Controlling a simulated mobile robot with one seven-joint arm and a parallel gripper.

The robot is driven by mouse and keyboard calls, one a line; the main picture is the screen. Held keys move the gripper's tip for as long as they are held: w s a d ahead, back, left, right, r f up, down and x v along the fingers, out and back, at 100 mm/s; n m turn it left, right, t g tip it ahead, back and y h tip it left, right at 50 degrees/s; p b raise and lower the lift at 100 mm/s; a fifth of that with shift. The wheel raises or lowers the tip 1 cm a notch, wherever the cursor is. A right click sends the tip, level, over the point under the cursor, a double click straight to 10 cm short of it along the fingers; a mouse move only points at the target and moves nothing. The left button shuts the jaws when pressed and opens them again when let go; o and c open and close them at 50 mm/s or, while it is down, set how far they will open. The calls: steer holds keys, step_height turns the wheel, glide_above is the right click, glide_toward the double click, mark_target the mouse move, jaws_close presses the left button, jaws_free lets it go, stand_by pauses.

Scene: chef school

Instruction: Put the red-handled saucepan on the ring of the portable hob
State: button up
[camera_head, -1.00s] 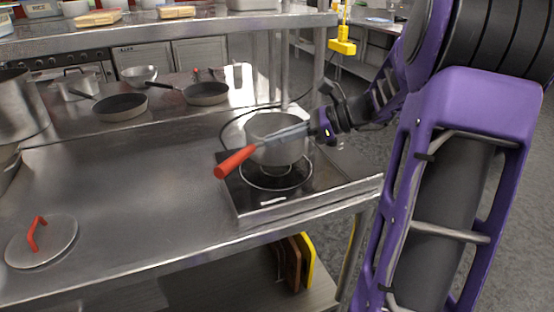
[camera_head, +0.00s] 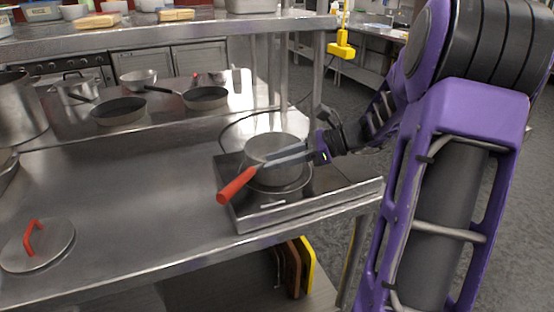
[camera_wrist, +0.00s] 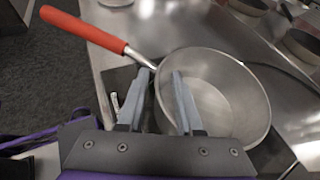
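The grey saucepan (camera_head: 276,172) with a red handle (camera_head: 238,185) stands upright on the black portable hob (camera_head: 235,208), over its ring (camera_head: 300,187). Its base appears to rest on the hob; the exact contact is hidden. The handle points toward the front left. My gripper (camera_head: 268,161) reaches in from the right at the rim. In the wrist view, the saucepan (camera_wrist: 228,90) is empty and its red handle (camera_wrist: 85,29) runs to the upper left. My gripper's fingers (camera_wrist: 162,73) are apart, straddling the near wall beside the handle joint, with a visible gap.
A lid with a red handle (camera_head: 40,246) lies at the front left of the steel counter (camera_head: 140,190). Two frying pans (camera_head: 119,110) and a large pot (camera_head: 18,110) stand behind. A shelf (camera_head: 200,24) overhangs the back. The counter's middle is clear.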

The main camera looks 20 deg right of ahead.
steer(key=shift+d+r, duration=0.1)
steer(key=shift+r, duration=0.1)
steer(key=p+v, duration=0.2)
steer(key=v, duration=0.9)
steer(key=shift+s+d, duration=0.3)
steer(key=shift+d, duration=0.05)
steer(key=shift+r, duration=0.1)
